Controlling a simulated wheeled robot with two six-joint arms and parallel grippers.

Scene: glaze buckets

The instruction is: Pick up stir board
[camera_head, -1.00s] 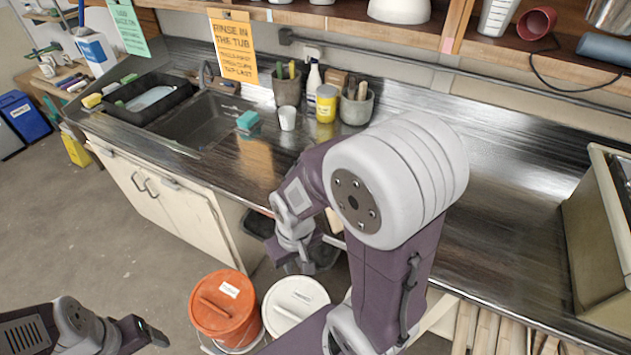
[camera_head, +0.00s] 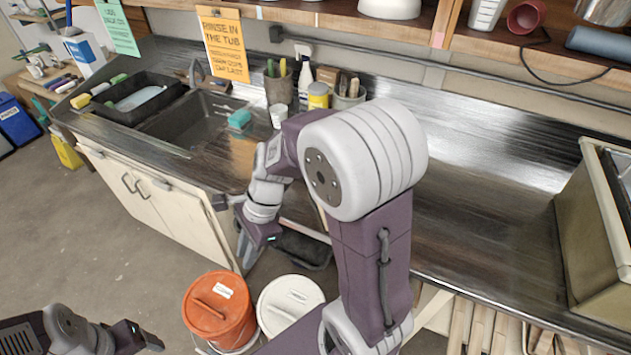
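I cannot pick out the stir board for certain. A narrow pale strip (camera_head: 322,216) shows beside my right arm at the counter's front edge, mostly hidden by the arm; I cannot tell what it is. My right gripper (camera_head: 247,258) points down in front of the pale cabinet, above and behind the orange bucket. Nothing is clearly seen between its fingers, and their gap is unclear. My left gripper (camera_head: 154,343) is low at the bottom left, away from the counter, its fingertips small and their spacing unclear.
An orange lidded bucket (camera_head: 220,308) and a white lidded bucket (camera_head: 289,297) stand below the counter (camera_head: 480,215). A black tray (camera_head: 305,249) lies behind them. Crocks with tools (camera_head: 280,88) and a yellow jar (camera_head: 318,96) stand by the sink. Open floor lies at left.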

